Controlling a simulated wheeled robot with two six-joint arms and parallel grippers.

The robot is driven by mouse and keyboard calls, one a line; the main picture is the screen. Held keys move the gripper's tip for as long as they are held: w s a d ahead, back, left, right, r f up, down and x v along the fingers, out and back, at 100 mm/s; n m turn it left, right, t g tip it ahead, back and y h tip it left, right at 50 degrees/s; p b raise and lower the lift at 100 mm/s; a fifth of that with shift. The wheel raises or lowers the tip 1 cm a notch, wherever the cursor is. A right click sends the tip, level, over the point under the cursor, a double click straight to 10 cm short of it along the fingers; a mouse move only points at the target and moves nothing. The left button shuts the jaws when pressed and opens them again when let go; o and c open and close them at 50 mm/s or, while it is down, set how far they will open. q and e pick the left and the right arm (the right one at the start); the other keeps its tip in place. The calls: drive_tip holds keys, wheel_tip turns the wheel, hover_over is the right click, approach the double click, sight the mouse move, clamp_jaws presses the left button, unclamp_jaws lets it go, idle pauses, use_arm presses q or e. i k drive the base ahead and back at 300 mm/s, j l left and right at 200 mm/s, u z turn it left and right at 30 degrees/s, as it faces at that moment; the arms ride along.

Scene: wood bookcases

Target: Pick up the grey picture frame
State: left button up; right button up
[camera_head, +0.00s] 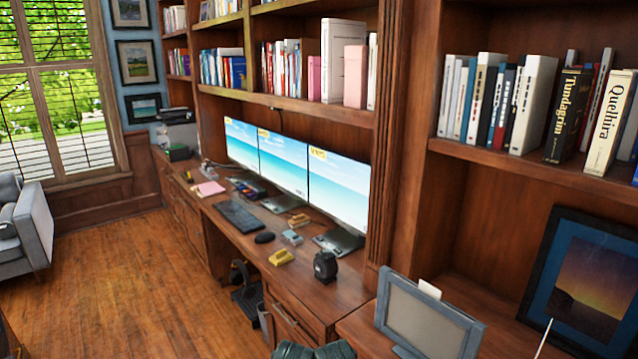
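A grey picture frame (425,318) stands upright, leaning back a little, on the wooden counter at the lower right. Its face is plain grey, and a small white card (430,289) shows behind its top edge. Its lower edge is close to the bottom of the view. Neither of my grippers can be made out in the head view, and nothing is seen touching the frame.
A dark picture frame (583,283) with a sunset picture leans at the back right. A black round device (325,266) and a yellow item (281,257) sit on the desk to the left. A dark shape is cut off at the bottom edge. Book shelves overhang the counter.

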sight(421, 326)
drive_tip(key=z, duration=0.45)
drive_tip(key=i+j+z, duration=0.2)
drive_tip(key=j+z, duration=0.15)
drive_tip(key=z, duration=0.15)
drive_tip(key=i+j+z, duration=0.15)
drive_tip(key=j+z, duration=0.35)
drive_tip(key=i+j+z, duration=0.1)
drive_tip(key=j, duration=0.6)
drive_tip(key=i+j+z, duration=0.15)
drive_tip(key=j, duration=0.55)
drive_tip(key=j+z, duration=0.1)
drive_tip(key=j, duration=0.6)
drive_tip(key=i+l, duration=0.1)
drive_tip(key=l, duration=0.3)
